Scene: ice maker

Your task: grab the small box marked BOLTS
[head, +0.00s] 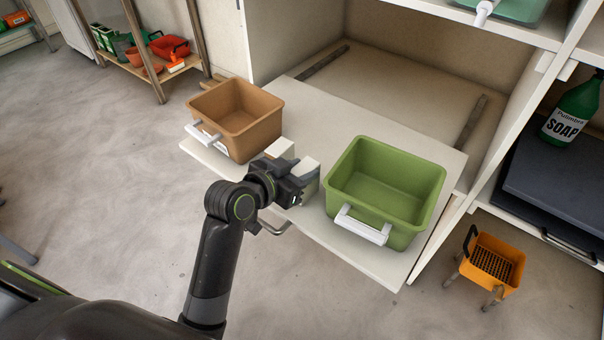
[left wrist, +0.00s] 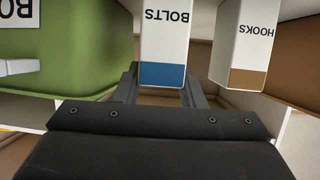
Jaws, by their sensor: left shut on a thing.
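The small white box marked BOLTS (left wrist: 166,35), with a blue band at one end, is between the fingers of my left gripper (left wrist: 167,82) in the left wrist view. The gripper is shut on it. In the head view my left gripper (head: 301,182) is at the pull-out shelf, left of the green bin, and partly hides the BOLTS box (head: 307,164). A similar white box marked HOOKS (left wrist: 243,40), with a brown band, stands beside it, toward the brown bin; its top (head: 280,148) shows in the head view. My right gripper is not in view.
The white pull-out shelf (head: 370,128) holds a brown bin (head: 232,118) at left and a green bin (head: 385,190) at right, both with white handles. The cabinet is open behind. A dark appliance (head: 555,185) and a soap bottle (head: 572,110) are at right; an orange basket (head: 490,262) is low right.

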